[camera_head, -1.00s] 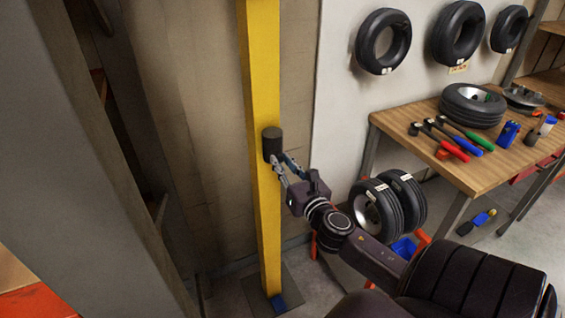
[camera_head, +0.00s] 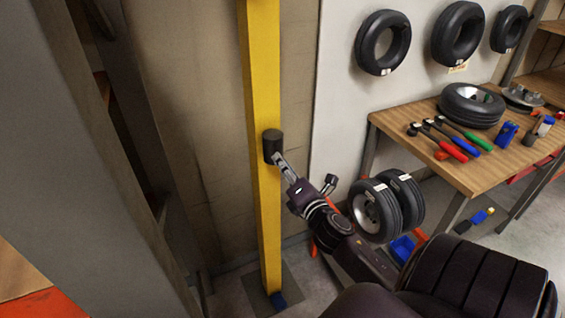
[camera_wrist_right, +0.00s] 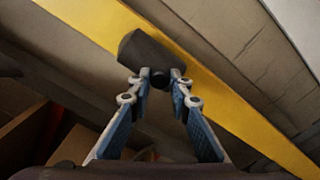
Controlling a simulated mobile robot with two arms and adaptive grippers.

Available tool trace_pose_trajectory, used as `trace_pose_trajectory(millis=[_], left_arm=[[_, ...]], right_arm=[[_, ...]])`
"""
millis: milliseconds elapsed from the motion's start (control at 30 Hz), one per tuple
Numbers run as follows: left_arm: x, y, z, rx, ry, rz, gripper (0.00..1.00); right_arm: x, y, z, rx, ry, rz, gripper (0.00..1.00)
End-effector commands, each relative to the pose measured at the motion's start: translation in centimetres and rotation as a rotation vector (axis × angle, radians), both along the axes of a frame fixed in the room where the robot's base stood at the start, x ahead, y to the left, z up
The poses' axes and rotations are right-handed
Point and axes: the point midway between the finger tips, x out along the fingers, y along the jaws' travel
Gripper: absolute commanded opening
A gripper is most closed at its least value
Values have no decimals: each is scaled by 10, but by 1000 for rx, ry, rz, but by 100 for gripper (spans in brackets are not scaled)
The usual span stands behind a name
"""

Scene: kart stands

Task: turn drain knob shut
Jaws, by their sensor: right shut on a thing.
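A dark cylinder (camera_head: 273,141) is fixed to the side of a yellow post, and it also shows in the right wrist view (camera_wrist_right: 148,50). A small round black drain knob (camera_wrist_right: 160,80) sits at the cylinder's near end, between my right fingertips. My right gripper (camera_head: 279,160) is shut on this knob, with one finger on each side in the wrist view (camera_wrist_right: 162,75). In the head view the fingers show nearly edge-on and the knob is hidden. My left gripper is not in view.
The yellow post (camera_head: 266,225) stands on a dark floor plate in front of a beige wall. A grey upright (camera_head: 70,170) fills the left. A workbench (camera_head: 480,172) with tools is at right, and tyres (camera_head: 388,208) stand on the floor beside my right arm.

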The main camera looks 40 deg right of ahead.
Motion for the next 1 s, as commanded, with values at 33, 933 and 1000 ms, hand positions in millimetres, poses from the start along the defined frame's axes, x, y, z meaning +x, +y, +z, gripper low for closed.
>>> trace_pose_trajectory(millis=[33, 933, 1000], left_arm=[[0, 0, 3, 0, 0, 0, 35], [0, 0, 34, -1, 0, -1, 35], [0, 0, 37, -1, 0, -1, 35]], right_arm=[[0, -1, 2, 43, -14, -2, 0], [0, -1, 2, 857, -272, -2, 0], [0, -1, 2, 921, -292, -4, 0]])
